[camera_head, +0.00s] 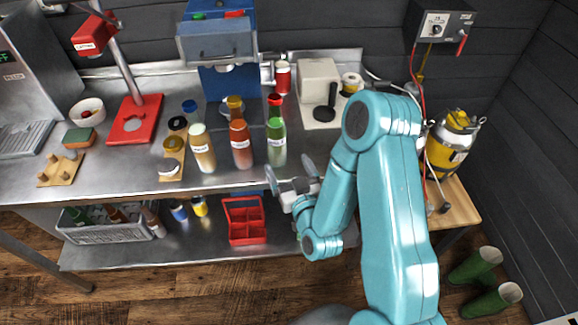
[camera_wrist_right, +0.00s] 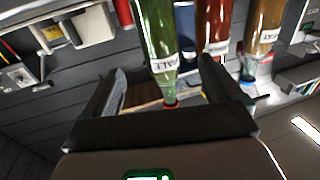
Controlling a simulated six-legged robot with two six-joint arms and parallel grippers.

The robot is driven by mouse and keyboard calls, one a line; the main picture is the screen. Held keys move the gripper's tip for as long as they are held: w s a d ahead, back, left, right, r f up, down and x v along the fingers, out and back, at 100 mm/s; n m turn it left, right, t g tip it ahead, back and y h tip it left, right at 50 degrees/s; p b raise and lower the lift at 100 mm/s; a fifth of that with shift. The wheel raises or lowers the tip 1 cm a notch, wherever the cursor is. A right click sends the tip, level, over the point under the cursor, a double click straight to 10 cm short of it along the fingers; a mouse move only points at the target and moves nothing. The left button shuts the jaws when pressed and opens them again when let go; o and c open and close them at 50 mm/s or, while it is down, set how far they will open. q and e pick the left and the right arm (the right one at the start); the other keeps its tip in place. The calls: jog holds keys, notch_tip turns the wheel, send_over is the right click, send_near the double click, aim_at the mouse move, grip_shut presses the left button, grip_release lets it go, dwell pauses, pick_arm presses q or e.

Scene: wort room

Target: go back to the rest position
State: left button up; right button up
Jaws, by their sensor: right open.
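My right gripper (camera_head: 290,176) is at the front edge of the steel bench (camera_head: 330,150), low and just right of the row of bottles. Its two fingers stand apart with nothing held between them. In the right wrist view its fingers (camera_wrist_right: 165,90) are spread, and a green bottle (camera_wrist_right: 160,40) shows beyond them, upside down in that picture. The same green bottle (camera_head: 276,142) stands upright on the bench in the head view, apart from the gripper. My teal right arm covers the right end of the bench. My left gripper is in neither view.
A red-brown bottle (camera_head: 241,145) and a pale bottle (camera_head: 202,149) stand left of the green one. Below are a red divided box (camera_head: 243,221) and a grey crate (camera_head: 105,233) on the lower shelf. A yellow canister (camera_head: 452,142) and green boots (camera_head: 476,265) are at right.

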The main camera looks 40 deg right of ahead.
jog(key=s+a+f+n+g+y, duration=0.3)
jog(key=a+f+g+y, duration=0.4)
jog(key=a+f, duration=0.75)
jog(key=s+a+f+g+y, duration=0.1)
jog(key=s+a+f+g, duration=0.1)
jog(key=s, duration=0.5)
jog(key=s+a+f+m+g+y, duration=0.1)
jog(key=s+a+f+g, duration=0.2)
jog(key=s+f+g, duration=0.2)
jog(key=s+g, duration=0.2)
jog(key=s, duration=0.1)
jog(key=shift+a+g+y, duration=0.15)
jog(key=shift+g+y, duration=0.15)
jog(key=shift+y, duration=0.1)
jog(key=shift+w, duration=0.1)
jog(key=c, duration=0.9)
jog(key=shift+w+a, duration=0.1)
